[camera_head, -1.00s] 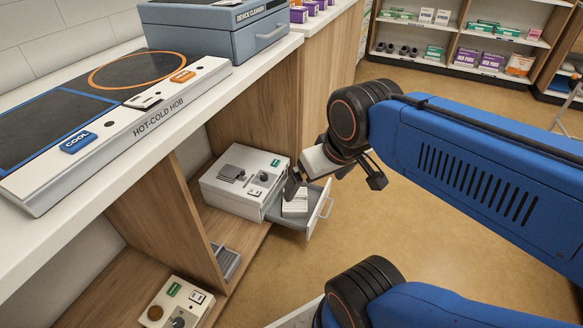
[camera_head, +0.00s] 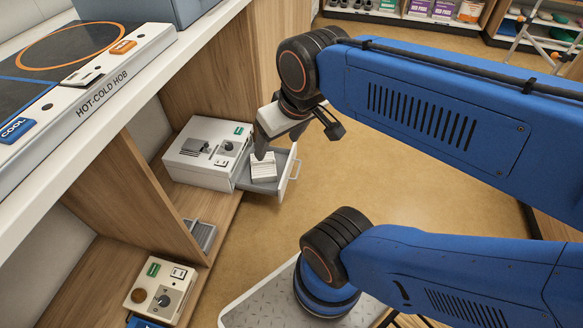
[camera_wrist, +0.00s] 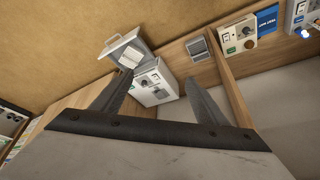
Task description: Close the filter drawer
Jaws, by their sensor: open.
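The filter drawer (camera_head: 277,183) is a grey tray with a white front and a handle (camera_head: 295,169). It stands pulled out from the right side of a white box unit (camera_head: 208,152) on the low wooden shelf. A white ribbed filter block (camera_head: 263,168) lies in it. In the wrist view the open drawer (camera_wrist: 117,45) and the box (camera_wrist: 155,83) show beyond my fingers. My gripper (camera_wrist: 160,85) is open and empty. In the head view my gripper (camera_head: 262,148) is above the drawer, partly covering it; contact cannot be told.
The hot-cold hob (camera_head: 90,80) sits on the white counter above the shelf. A beige device with a knob (camera_head: 160,290) and a grey slotted piece (camera_head: 200,235) are on the lower shelf. The floor (camera_head: 400,195) right of the drawer is clear.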

